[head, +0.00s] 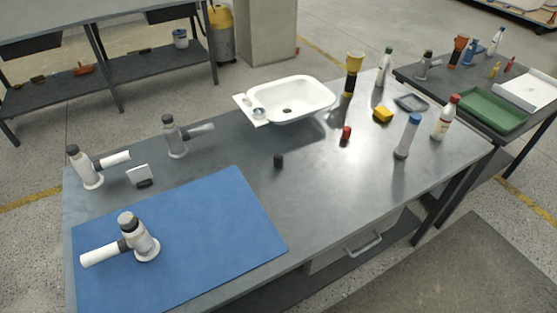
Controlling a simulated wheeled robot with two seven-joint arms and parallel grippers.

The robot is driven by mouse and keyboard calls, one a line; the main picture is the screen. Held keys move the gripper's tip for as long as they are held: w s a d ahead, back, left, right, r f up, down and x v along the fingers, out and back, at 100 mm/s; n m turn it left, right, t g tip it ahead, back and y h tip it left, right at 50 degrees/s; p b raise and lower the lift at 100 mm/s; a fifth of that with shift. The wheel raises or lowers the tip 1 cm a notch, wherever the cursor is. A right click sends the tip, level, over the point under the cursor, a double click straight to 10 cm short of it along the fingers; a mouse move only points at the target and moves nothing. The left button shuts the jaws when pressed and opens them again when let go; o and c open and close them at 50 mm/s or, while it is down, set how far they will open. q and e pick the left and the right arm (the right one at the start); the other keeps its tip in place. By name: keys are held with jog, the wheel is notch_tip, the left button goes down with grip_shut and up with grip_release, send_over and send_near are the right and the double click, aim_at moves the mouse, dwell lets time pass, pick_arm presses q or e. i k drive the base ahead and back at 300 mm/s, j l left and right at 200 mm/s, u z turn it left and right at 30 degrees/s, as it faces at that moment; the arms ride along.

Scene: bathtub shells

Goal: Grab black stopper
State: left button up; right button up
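A small black cylinder (278,161), which looks like the black stopper, stands upright on the grey metal table (310,200). It is near the middle of the table, just beyond the blue mat's right corner. Nothing touches it. Neither of my grippers shows in the head view.
A white basin (300,98) sits behind the stopper. A red piece (346,134), yellow block (383,114) and blue-capped bottle (408,137) stand to the right. Tap-like fittings (138,238) stand on and behind the blue mat (200,245). The table around the stopper is clear.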

aim_at(277, 158)
jog(key=i+l+u, duration=0.2)
jog(key=l, duration=0.35)
jog(key=l+u, duration=0.2)
jog(key=l, duration=0.35)
jog(key=l+u, duration=0.2)
jog(key=l, duration=0.4)
jog(key=i, duration=0.05)
